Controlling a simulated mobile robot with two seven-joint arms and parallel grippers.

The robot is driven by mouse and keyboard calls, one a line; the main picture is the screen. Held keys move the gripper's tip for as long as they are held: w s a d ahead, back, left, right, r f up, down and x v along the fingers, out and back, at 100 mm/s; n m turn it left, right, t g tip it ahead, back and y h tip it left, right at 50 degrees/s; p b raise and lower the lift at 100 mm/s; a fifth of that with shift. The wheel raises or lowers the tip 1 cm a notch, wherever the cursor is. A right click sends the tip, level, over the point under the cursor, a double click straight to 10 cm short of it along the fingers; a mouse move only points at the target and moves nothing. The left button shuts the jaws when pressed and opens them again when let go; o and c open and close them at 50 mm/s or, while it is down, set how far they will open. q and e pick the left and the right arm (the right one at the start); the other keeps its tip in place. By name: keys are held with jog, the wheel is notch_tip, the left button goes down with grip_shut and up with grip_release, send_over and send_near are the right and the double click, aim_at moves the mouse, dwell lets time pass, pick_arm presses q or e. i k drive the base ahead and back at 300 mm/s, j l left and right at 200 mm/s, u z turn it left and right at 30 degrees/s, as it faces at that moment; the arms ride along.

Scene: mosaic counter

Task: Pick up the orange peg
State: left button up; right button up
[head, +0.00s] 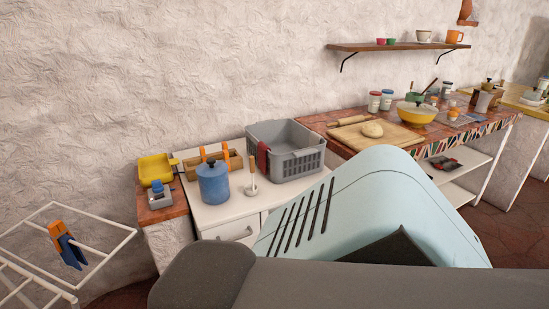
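An orange piece (56,228) sits over a bar of the white drying rack (118,250) at the lower left of the head view. A blue piece (70,252) hangs just below and against it. The orange piece may be the orange peg, but it is too small to tell its exact shape or whether it grips the blue piece. Neither of my grippers is in view. Large light-blue and grey parts of my own body fill the lower middle and right.
The tiled counter at right holds a cutting board (376,140) with dough and a yellow bowl (416,115). Open space lies above the drying rack.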

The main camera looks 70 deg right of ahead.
aim_at(225, 153)
jog(key=z, duration=2)
